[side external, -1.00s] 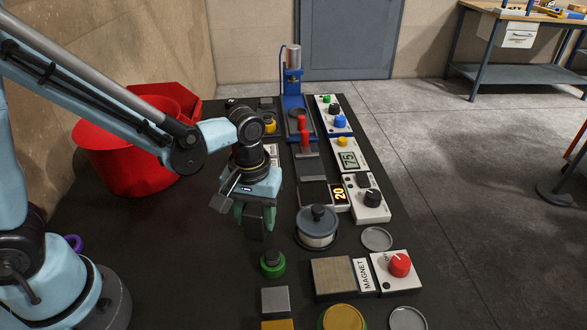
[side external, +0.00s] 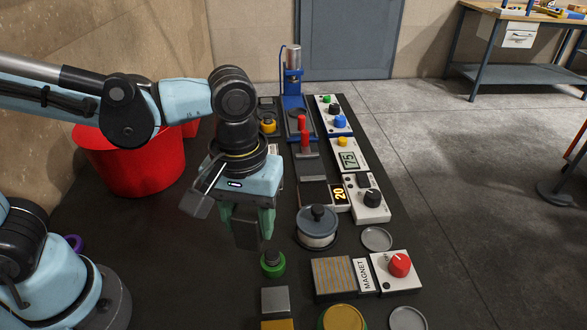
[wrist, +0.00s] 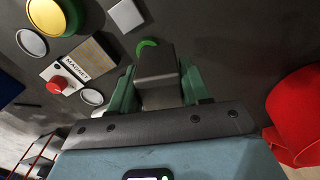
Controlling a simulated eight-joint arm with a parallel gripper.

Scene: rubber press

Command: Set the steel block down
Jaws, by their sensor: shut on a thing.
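My gripper (side external: 247,220) is shut on a dark grey block, the steel block (side external: 246,236), between its green fingers. The block hangs below my gripper over the dark bench, and I cannot tell the exact gap beneath it. In the wrist view the steel block (wrist: 156,65) sits between the fingertips (wrist: 157,88). A black knob with a green ring (side external: 272,264) is close by at the lower right of the block. In the wrist view its green ring (wrist: 146,44) is partly hidden behind the block.
A lighter grey square (side external: 275,299) lies near the front. A striped pad (side external: 333,277), a magnet box with red knob (side external: 399,265) and a lidded pot (side external: 317,228) stand to the right. A red bin (side external: 135,160) is at the left. Bare bench (side external: 165,255) lies left of my gripper.

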